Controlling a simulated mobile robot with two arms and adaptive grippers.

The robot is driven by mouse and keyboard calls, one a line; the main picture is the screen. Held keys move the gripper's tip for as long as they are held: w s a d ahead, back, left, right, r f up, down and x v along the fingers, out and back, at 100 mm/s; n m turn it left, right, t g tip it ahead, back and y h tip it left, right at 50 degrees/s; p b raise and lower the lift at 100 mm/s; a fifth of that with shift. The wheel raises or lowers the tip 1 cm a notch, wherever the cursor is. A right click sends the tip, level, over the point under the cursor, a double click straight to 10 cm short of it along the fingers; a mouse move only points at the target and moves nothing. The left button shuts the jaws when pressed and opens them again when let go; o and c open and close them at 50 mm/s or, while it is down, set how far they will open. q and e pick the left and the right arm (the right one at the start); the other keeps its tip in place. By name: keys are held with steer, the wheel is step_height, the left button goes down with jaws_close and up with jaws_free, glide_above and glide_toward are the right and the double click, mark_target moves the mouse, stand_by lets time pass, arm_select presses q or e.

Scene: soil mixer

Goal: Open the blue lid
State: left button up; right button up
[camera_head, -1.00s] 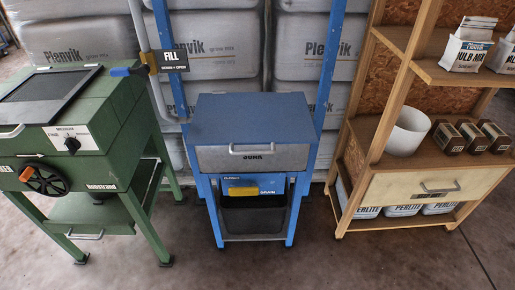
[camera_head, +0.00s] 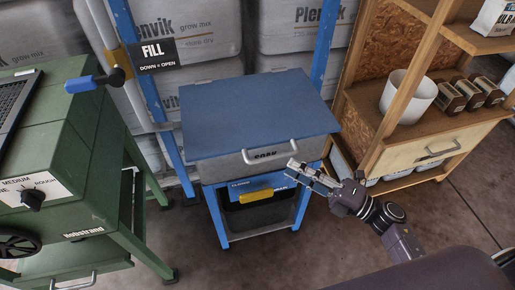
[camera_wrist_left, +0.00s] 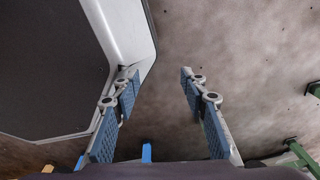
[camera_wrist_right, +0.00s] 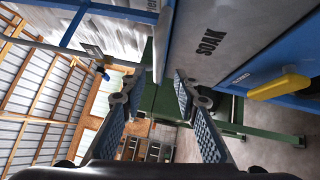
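The blue lid (camera_head: 258,112) lies flat and closed on the grey box marked SOAK (camera_head: 228,166). A pale bar handle (camera_head: 270,153) is at its front edge. My right gripper (camera_head: 296,168) is at the right end of this handle, its fingers pointing at it. In the right wrist view the right gripper (camera_wrist_right: 157,84) is open, with the handle (camera_wrist_right: 163,45) just ahead, between the fingertip directions; I cannot tell if it touches. My left gripper (camera_wrist_left: 158,78) is open and empty above the floor in the left wrist view. It is outside the head view.
The box stands on a blue frame with a dark bin (camera_head: 262,212) below. A green machine (camera_head: 75,170) stands left, with a blue-handled lever by the FILL sign (camera_head: 157,54). A wooden shelf (camera_head: 400,160) stands right. The floor in front is clear.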

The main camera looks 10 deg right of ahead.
mark_target(274, 156)
steer(key=x, duration=0.1)
steer(key=p+x, duration=0.1)
steer(key=x, duration=0.1)
steer(key=shift+r, duration=0.35)
steer(key=x, duration=0.3)
steer(key=shift+w+a+f+p, duration=0.1)
steer(key=shift+a+p, duration=0.1)
steer(key=shift+p, duration=0.1)
steer(key=shift+w+a, duration=0.15)
arm_select(q)
steer(key=shift+s+d+r, duration=0.25)
steer(key=shift+r, duration=0.2)
steer(key=shift+s+d+r, duration=0.2)
steer(key=shift+r, duration=0.25)
arm_select(e)
jaws_close()
